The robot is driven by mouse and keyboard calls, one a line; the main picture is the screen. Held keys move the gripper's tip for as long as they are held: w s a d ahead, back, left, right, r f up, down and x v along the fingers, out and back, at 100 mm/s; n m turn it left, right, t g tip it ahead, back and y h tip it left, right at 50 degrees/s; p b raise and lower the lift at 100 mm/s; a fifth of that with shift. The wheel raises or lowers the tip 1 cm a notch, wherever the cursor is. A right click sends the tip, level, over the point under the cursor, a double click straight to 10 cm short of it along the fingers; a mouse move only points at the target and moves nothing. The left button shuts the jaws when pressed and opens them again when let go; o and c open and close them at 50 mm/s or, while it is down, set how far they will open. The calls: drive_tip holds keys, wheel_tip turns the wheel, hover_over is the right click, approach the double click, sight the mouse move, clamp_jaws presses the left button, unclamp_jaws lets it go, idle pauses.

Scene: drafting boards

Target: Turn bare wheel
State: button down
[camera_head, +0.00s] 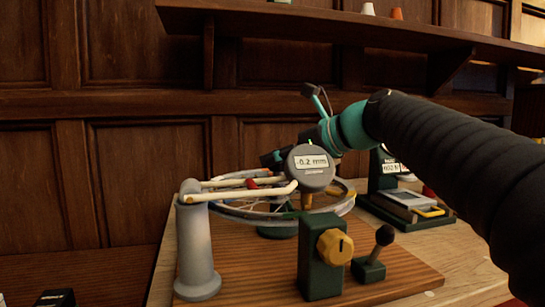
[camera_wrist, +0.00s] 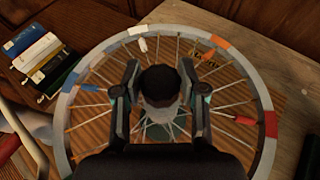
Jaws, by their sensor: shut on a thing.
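The bare wheel (camera_head: 335,208) lies flat above a wooden board, with thin spokes and a pale rim. In the wrist view the wheel (camera_wrist: 258,80) fills most of the picture, with orange, blue, red and white marks on its rim and coloured bits on some spokes. A dark round knob (camera_wrist: 160,80) stands over the middle of the wheel. My gripper (camera_wrist: 160,98) has one finger on each side of this knob and is shut on it. In the head view a round gauge reading about -0.2 mm (camera_head: 311,178) hides the fingertips and part of the wheel.
A grey post (camera_head: 197,245) with cream arms stands at the front left. A green block with a yellow knob (camera_head: 335,247) and a black-balled lever (camera_head: 370,268) stand in front. A green-based instrument (camera_head: 410,205) is at right. Several small boxes (camera_wrist: 45,60) lie left of the rim.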

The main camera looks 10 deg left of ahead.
drive_tip(key=shift+s+a, duration=0.1)
idle(0.3)
drive_tip(key=c, duration=0.6)
unclamp_jaws()
drive_tip(key=shift+c, duration=0.2)
drive_tip(key=shift+d+r, duration=0.15)
drive_tip(key=shift+d, duration=0.15)
drive_tip(key=v, duration=1.1)
drive_tip(key=shift+s, duration=0.25)
drive_tip(key=shift+d+r, duration=0.15)
